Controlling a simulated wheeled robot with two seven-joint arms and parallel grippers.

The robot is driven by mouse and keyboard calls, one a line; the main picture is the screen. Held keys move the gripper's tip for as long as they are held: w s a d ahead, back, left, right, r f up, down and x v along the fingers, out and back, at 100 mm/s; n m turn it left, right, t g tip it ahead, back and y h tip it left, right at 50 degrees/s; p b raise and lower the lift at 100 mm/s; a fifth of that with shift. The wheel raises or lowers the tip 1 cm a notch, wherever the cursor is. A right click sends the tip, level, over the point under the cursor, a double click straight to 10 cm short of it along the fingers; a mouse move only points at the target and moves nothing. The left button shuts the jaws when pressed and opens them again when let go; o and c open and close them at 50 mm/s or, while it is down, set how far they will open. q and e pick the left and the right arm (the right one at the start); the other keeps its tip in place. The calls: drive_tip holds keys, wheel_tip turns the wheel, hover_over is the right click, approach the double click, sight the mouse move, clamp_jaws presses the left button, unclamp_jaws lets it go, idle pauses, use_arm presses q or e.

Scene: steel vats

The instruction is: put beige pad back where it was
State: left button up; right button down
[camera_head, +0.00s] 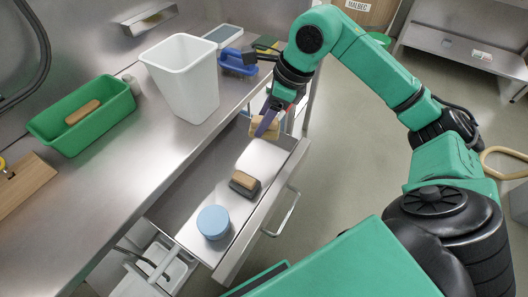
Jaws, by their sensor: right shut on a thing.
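My right gripper (268,122) is shut on the beige pad (257,131). It holds the pad at the far end of an open steel drawer (246,228). The gripper fingers hide part of the pad, and I cannot tell whether the pad touches the drawer. In the drawer lie a brush-like block (244,183), dark below with a tan top, and a round light-blue thing (213,222) nearer me. My left gripper is not in view.
On the steel counter (135,140) above the drawer stand a white bin (182,80), a green tub (84,115) with a wooden-handled thing inside, and a blue tool (236,62). A drawer handle (283,213) sticks out to the right. Open floor lies right of the drawer.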

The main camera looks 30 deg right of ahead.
sight(279, 128)
wheel_tip(279, 128, down, 11)
drive_tip(key=shift+f, duration=0.2)
drive_tip(key=shift+c, duration=0.7)
unclamp_jaws()
drive_tip(key=shift+r, duration=0.1)
drive_tip(key=b+v, duration=0.1)
drive_tip(key=v, duration=1.1)
